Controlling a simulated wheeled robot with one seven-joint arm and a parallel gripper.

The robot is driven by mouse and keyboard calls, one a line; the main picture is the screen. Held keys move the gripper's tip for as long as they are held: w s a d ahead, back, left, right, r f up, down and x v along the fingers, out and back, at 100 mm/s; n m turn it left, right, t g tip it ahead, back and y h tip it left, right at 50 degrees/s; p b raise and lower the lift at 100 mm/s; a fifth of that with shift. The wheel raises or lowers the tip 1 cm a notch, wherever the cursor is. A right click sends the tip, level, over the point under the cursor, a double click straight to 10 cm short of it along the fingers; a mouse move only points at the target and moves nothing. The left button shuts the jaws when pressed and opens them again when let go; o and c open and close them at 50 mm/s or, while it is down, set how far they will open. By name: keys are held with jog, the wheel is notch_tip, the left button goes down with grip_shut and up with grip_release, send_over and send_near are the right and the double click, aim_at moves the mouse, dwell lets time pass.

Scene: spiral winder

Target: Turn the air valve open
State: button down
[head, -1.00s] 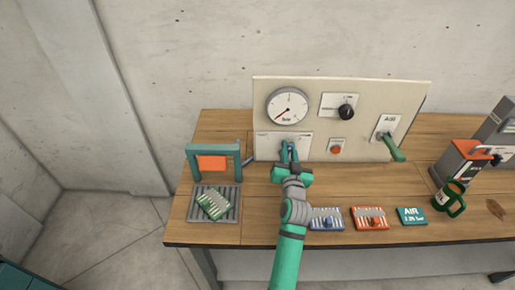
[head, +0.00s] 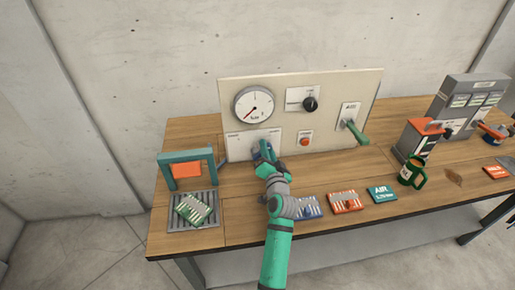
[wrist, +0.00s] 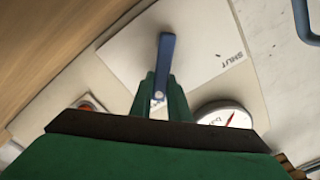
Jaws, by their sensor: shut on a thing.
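The blue valve lever (wrist: 166,62) stands out from a white plate (wrist: 200,35) on the panel. The plate carries the word SHUT near one edge in the wrist view. My gripper (head: 264,154) is at this lever, low on the panel's left half. In the wrist view my green fingers (wrist: 160,95) are shut on the lever, one on each side. The plate also shows in the head view (head: 240,142), partly behind my gripper. The round gauge (head: 254,105) above it has a red needle pointing to the lower left.
The cream panel (head: 345,85) also carries a black knob (head: 310,104), a red button (head: 305,142) and a green lever (head: 357,132). A teal frame (head: 187,155) stands left.

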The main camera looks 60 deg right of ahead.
dwell(0.4)
jog(key=c, duration=1.7)
grip_release()
jog(key=shift+s, duration=0.1)
jog(key=v, duration=1)
jog(key=shift+s+a, duration=0.2)
jog(key=shift+s, duration=0.05)
